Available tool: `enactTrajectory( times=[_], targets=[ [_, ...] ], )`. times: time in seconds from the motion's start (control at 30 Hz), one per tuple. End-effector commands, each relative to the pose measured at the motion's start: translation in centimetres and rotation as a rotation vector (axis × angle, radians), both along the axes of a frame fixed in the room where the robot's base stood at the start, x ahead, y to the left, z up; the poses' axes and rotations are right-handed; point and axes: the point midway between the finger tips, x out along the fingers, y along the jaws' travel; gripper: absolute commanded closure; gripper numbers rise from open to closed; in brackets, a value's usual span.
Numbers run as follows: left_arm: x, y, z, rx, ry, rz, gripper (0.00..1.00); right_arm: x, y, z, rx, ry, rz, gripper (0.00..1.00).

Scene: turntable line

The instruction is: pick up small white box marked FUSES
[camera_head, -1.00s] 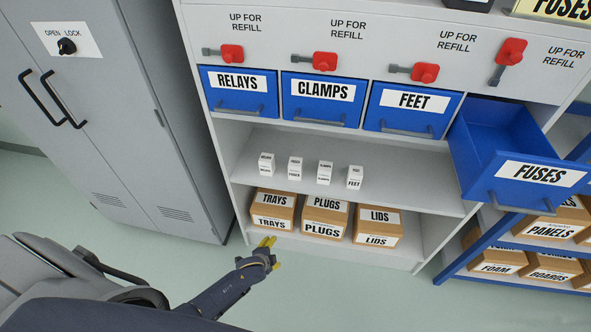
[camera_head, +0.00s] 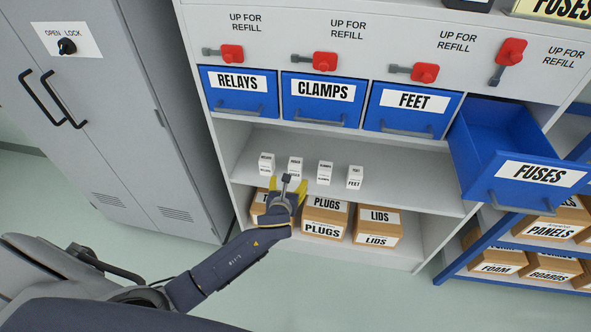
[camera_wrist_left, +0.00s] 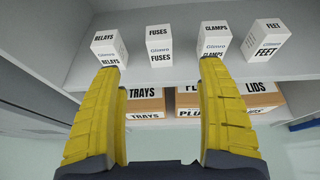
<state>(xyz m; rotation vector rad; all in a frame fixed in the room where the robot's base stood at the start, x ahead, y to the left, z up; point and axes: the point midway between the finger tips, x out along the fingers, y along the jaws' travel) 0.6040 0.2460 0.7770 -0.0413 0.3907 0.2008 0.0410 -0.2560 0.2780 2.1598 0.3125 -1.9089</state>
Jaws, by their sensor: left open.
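The small white box marked FUSES (camera_head: 295,165) stands upright on the middle shelf (camera_head: 400,180), second from the left in a row of white boxes. In the left wrist view the FUSES box (camera_wrist_left: 159,46) appears between and beyond the yellow fingertips. My left gripper (camera_head: 288,184) is open and empty, in front of the shelf edge and apart from the box. Its two fingers (camera_wrist_left: 160,72) are spread wide in the left wrist view. My right gripper is not in view.
White boxes marked RELAYS (camera_head: 266,163), CLAMPS (camera_head: 325,172) and FEET (camera_head: 355,177) flank it. Brown cartons, including PLUGS (camera_head: 325,217), sit below. The blue FUSES drawer (camera_head: 538,173) is pulled out at the right. A grey locker (camera_head: 90,110) stands at the left.

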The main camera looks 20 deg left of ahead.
Motion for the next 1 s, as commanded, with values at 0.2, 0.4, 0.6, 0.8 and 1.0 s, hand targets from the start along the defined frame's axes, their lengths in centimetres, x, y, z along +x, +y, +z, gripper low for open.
enactTrajectory(
  times=[0.2, 0.4, 0.6, 0.8, 1.0],
  targets=[
    [3.0, 0.7, -1.1, 0.005, 0.0, 0.0, 0.26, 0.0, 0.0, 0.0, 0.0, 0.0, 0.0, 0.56],
    [6.3, 1.3, -2.5, 0.002, 0.0, -0.001, 0.26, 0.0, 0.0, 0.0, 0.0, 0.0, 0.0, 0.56],
    [8.9, 1.9, -3.7, 0.002, 0.0, -0.001, 0.26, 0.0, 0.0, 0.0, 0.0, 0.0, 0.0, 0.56],
    [10.4, 2.1, -4.3, 0.001, 0.0, -0.002, 0.26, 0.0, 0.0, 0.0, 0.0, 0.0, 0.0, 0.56],
    [10.8, 2.2, -4.6, 0.001, 0.0, -0.001, 0.26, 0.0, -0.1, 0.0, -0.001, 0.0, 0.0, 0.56]
  ],
)
